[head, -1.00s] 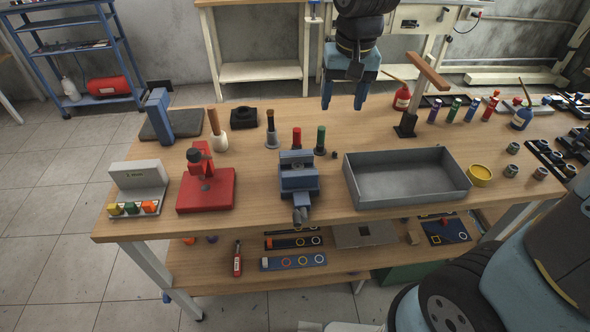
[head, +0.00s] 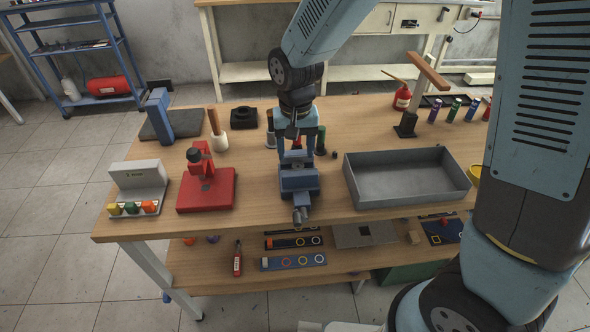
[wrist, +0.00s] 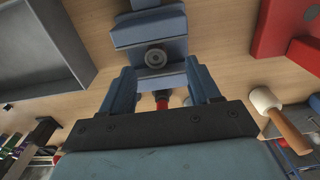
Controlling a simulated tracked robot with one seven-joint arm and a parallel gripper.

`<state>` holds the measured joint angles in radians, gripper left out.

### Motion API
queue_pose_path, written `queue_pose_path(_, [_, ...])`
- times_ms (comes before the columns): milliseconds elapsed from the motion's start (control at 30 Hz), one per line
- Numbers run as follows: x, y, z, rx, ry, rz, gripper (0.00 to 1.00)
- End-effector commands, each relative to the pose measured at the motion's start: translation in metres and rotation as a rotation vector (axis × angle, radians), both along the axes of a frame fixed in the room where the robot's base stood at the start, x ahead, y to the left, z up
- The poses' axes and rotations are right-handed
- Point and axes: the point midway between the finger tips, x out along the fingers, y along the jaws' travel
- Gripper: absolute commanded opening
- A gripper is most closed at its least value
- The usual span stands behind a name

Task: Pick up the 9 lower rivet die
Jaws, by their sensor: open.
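Three dies with coloured tops stand in a row behind the blue vise (head: 299,182): one black (head: 270,120), one red and one green (head: 320,138). No number is readable, so I cannot tell which is the 9 lower rivet die. My gripper (head: 296,157) points down over this row, open, its fingers partly hiding the red die. In the wrist view the red-topped die (wrist: 162,100) shows between the two fingers (wrist: 158,75), apart from both. The vise (wrist: 150,30) lies just beyond the fingertips there. Nothing is held.
A grey tray (head: 408,200) is right of the vise, and a red press (head: 207,190) is left. A white-headed mallet (head: 217,140) stands behind the press; it also shows in the wrist view (wrist: 265,100). A wooden-armed stand (head: 408,122) is at the back right.

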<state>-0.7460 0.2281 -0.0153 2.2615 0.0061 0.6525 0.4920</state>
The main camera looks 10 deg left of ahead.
Motion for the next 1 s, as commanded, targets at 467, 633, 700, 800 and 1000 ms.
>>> queue_pose_path(467, [-0.001, -0.007, -0.044, -0.003, 0.002, 0.0, 0.62])
queue_pose_path(633, [-0.001, -0.007, -0.059, -0.001, 0.001, 0.002, 0.62])
queue_pose_path(700, [-0.001, -0.006, -0.062, 0.0, 0.0, 0.002, 0.62])
queue_pose_path(800, [-0.001, -0.006, -0.062, 0.0, -0.001, 0.002, 0.62])
queue_pose_path(1000, [-0.001, -0.006, -0.062, 0.0, -0.001, 0.002, 0.55])
